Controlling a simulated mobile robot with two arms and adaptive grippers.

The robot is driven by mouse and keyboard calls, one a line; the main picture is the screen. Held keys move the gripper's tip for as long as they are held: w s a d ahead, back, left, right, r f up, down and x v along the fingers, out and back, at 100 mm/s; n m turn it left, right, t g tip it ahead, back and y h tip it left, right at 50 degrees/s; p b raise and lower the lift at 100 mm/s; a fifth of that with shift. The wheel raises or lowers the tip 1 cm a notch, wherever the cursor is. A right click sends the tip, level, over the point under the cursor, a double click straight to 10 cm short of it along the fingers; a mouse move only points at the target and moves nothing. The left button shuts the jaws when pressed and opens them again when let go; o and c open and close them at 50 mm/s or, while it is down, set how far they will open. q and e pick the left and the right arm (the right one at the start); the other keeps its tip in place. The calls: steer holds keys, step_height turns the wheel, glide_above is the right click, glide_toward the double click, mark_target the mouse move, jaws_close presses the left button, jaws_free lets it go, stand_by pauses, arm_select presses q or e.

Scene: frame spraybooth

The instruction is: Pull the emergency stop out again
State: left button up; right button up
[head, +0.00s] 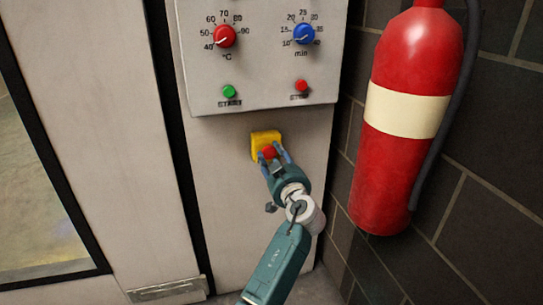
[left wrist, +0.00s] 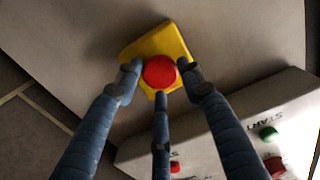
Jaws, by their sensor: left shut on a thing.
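The emergency stop is a red round button (head: 268,152) on a yellow housing (head: 265,138), fixed to the pale cabinet front below the control panel. In the left wrist view the red button (left wrist: 160,72) sits in front of the yellow housing (left wrist: 158,42). My left gripper (head: 272,156) is at the button, with its blue-grey fingers around the red cap. In the left wrist view the left gripper (left wrist: 160,77) has fingers at the left, right and lower sides of the button. The fingers partly cover the housing. My right gripper is not in view.
The control panel (head: 260,70) above has a red temperature knob (head: 224,36), a blue timer knob (head: 304,34), a green button (head: 229,91) and a small red button (head: 301,86). A red fire extinguisher (head: 405,175) hangs at the right by the dark brick wall (head: 480,180).

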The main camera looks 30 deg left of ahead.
arm_select(q)
steer(key=shift+r, duration=0.1)
jaws_close()
steer(key=shift+s+d+f+b, duration=0.25)
steer(key=shift+s+b, duration=0.05)
steer(key=shift+b, duration=0.25)
steer(key=shift+s+d+r, duration=0.1)
steer(key=shift+s+d, duration=0.15)
steer(key=shift+r, duration=0.15)
steer(key=shift+o, duration=2.3)
jaws_free()
steer(key=o, duration=0.5)
steer(key=shift+s, duration=0.1)
steer(key=shift+c, duration=0.2)
steer(key=shift+r, duration=0.1)
step_height(320, 180, up, 10)
